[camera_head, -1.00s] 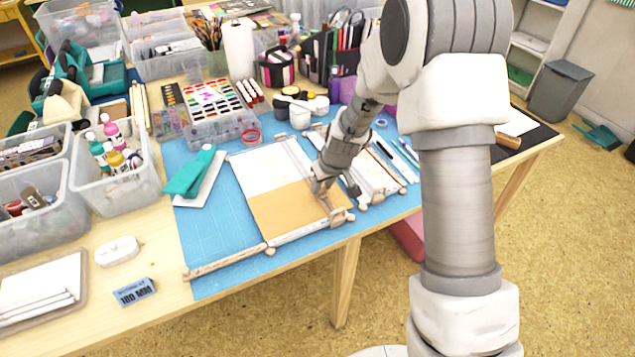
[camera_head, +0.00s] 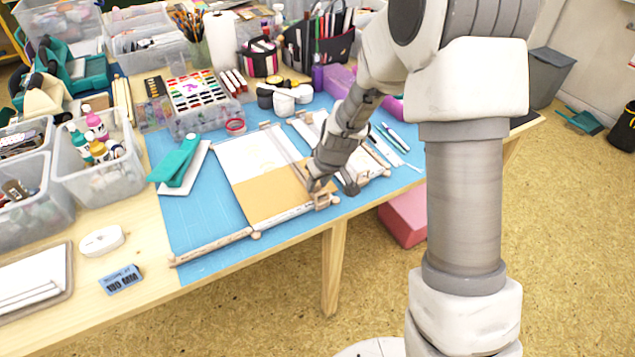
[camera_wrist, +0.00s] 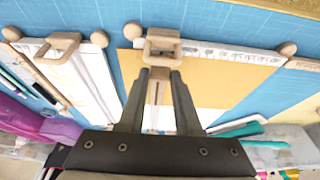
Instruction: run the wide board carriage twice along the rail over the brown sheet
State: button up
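The brown sheet (camera_head: 265,200) lies on the near half of the wide board, below a white sheet (camera_head: 250,158); it also shows in the wrist view (camera_wrist: 215,75). The wide board carriage (camera_wrist: 162,45), a pale wooden bracket, sits at the rail's near end, at the sheet's near corner; it shows partly behind my gripper in the head view (camera_head: 322,201). My gripper (camera_wrist: 160,72) is at this carriage. Its fingers stand apart, with the rail (camera_wrist: 155,95) visible between them. Their tips meet the carriage's edge in the picture; I cannot tell whether they touch it.
A narrower board with its own carriage (camera_wrist: 58,46) lies beside the wide one. A teal stapler-like tool (camera_head: 180,160) lies left of the wide board. A wooden stick (camera_head: 212,246) lies along the mat's near edge. Paint box (camera_head: 200,105) and jars (camera_head: 285,100) stand behind.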

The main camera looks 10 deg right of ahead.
jog(key=o, duration=0.4)
jog(key=p+v, duration=0.3)
jog(key=v, duration=1.4)
jog(key=shift+s+r, duration=0.15)
